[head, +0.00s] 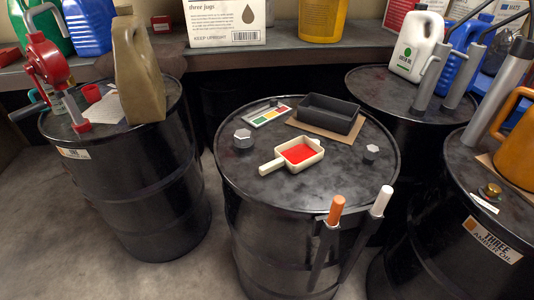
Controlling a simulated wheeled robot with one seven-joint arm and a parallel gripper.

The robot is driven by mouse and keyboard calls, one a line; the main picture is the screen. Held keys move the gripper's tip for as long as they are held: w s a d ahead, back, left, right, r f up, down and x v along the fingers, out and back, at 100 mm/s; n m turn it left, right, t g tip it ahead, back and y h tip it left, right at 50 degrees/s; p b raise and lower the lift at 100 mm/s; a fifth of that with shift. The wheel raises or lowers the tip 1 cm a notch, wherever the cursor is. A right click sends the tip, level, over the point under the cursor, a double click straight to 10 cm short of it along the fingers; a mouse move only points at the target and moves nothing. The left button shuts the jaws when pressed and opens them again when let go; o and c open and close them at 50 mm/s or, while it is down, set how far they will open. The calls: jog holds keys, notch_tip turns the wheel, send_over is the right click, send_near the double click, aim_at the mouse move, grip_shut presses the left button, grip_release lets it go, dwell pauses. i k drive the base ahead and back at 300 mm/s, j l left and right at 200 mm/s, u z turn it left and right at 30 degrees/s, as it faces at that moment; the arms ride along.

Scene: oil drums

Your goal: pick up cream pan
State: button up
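The cream pan (295,154) rests on top of the middle black drum (330,191). It is a small square pan with a red inside, and its short handle points to the lower left. It sits in front of a dark rectangular tray (328,113), apart from it. My gripper is not in view, so its state and its distance from the pan do not show.
A hex nut (243,138), a smaller nut (372,152) and a colour chart (268,114) surround the pan. Orange-handled (336,209) and white-handled (381,201) tools stand at the drum's front rim.

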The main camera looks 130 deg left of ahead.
aim_at(296, 155)
jog(key=u, duration=3.9)
jog(key=i+l+u, duration=0.2)
jog(key=i+l, duration=0.3)
jog(key=i, duration=0.15)
